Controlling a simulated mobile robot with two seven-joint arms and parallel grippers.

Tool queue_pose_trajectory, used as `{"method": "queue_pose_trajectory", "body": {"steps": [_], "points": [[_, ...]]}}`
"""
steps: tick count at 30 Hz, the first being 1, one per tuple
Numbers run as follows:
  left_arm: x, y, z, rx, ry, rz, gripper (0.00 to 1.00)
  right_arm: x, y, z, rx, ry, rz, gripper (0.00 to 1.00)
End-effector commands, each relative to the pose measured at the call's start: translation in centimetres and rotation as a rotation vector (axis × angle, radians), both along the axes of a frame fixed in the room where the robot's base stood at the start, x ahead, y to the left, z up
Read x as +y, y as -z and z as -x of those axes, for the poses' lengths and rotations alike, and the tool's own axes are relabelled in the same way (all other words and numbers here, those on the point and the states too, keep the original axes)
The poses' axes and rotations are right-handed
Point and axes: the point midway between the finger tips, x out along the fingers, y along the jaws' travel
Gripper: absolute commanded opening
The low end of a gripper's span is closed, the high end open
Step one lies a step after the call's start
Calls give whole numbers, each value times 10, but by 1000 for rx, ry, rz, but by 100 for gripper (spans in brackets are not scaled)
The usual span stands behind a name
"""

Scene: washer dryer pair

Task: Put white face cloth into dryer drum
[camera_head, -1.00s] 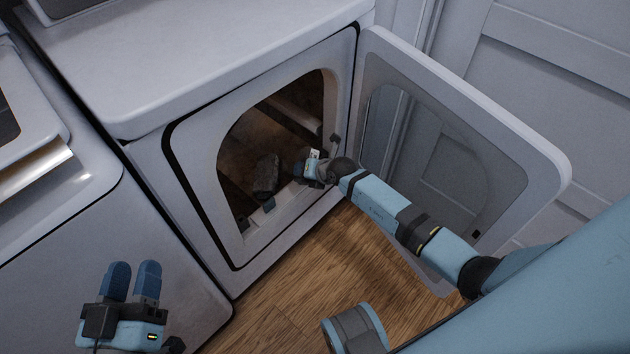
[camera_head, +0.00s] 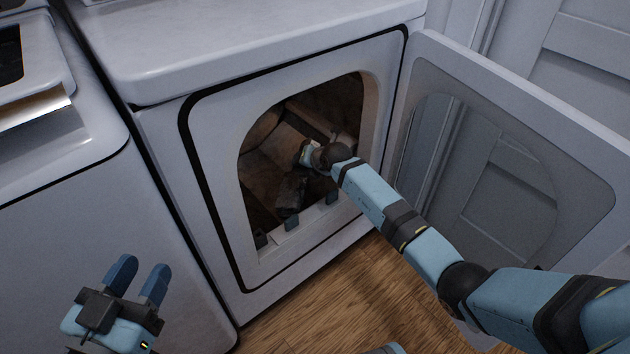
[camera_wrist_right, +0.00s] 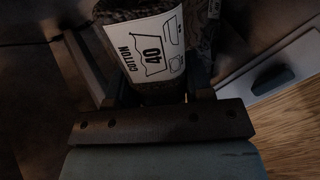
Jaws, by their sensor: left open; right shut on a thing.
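The face cloth (camera_head: 291,190) looks dark grey in the shade inside the dryer drum (camera_head: 262,130). My right gripper (camera_head: 308,156) reaches through the open doorway and is shut on the cloth, which hangs toward the drum floor. In the right wrist view, my right gripper (camera_wrist_right: 155,92) has the cloth (camera_wrist_right: 125,10) between its fingers, with a white care label (camera_wrist_right: 152,50) reading "COTTON 40". Whether the cloth touches the drum floor cannot be told. My left gripper (camera_head: 140,275) is open and empty at the lower left, in front of the neighbouring machine.
The dryer door (camera_head: 425,85) stands open to the right, with my right arm passing close to it. The doorway's lower rim (camera_head: 290,255) lies below the arm. The washer (camera_head: 60,215) is on the left. Wood floor (camera_head: 335,300) lies in front.

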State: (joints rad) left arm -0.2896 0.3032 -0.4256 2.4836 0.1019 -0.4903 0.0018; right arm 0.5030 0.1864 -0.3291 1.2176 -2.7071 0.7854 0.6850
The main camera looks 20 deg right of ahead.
Motion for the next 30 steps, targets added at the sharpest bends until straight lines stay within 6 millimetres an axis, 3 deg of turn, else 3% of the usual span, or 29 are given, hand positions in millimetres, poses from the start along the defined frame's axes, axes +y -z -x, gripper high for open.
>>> {"method": "queue_pose_trajectory", "body": {"steps": [3, 15, 30], "points": [[5, 4, -8, -114, -6, -63, 43, 7, 7, -18, -2, 0, -2, 24], [5, -3, -7, -119, -7, -65, 43, 21, 33, -57, 2, 0, -1, 24], [5, -3, -7, -122, -6, -67, 43, 24, 41, -65, 0, 0, -1, 24]]}}
